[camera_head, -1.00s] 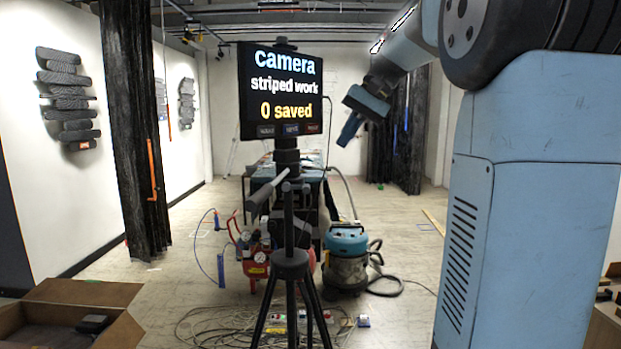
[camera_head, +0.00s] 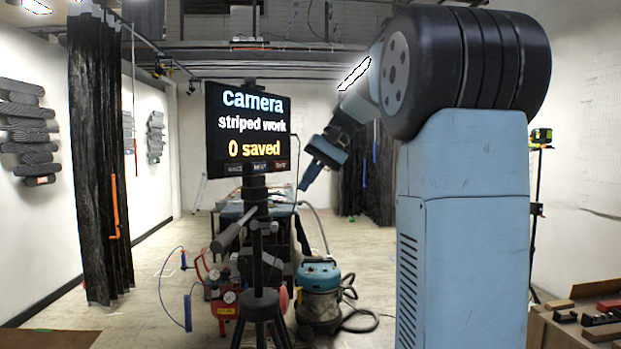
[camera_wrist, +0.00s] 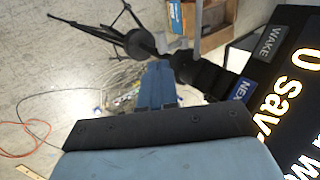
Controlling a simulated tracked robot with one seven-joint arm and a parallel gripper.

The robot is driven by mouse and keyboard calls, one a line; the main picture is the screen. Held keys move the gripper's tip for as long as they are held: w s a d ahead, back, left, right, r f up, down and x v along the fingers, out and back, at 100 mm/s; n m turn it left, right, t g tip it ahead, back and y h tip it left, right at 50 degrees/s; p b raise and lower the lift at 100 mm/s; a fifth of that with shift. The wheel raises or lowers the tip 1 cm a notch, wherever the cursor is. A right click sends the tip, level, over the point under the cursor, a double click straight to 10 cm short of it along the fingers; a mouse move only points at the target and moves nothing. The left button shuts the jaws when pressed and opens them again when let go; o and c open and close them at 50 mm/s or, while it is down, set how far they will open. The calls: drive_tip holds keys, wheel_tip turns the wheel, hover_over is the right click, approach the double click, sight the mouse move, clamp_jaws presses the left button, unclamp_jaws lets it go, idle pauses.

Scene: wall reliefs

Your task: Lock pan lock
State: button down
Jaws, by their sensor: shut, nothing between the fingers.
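A camera with a lit screen (camera_head: 247,130) reading "camera striped work 0 saved" stands on a black tripod (camera_head: 258,304). A bar-shaped handle (camera_head: 228,235) sticks out to the left below the head. I cannot make out the pan lock as a separate part. My gripper (camera_head: 306,184) hangs to the right of the screen, pointing down, shut and apart from the tripod. In the wrist view, my gripper's blue fingers (camera_wrist: 158,76) are together with nothing between them. The dark tripod head (camera_wrist: 205,72) lies just right of them, and the screen (camera_wrist: 285,100) is farther right.
A blue-topped vacuum (camera_head: 320,290) and a red compressor (camera_head: 224,303) stand near the tripod. A dark curtain (camera_head: 98,160) hangs at left. A table (camera_head: 230,212) stands behind the tripod, and a bench with blocks (camera_head: 580,328) is at lower right.

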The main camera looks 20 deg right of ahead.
sight(277, 225)
drive_tip(key=x, duration=1)
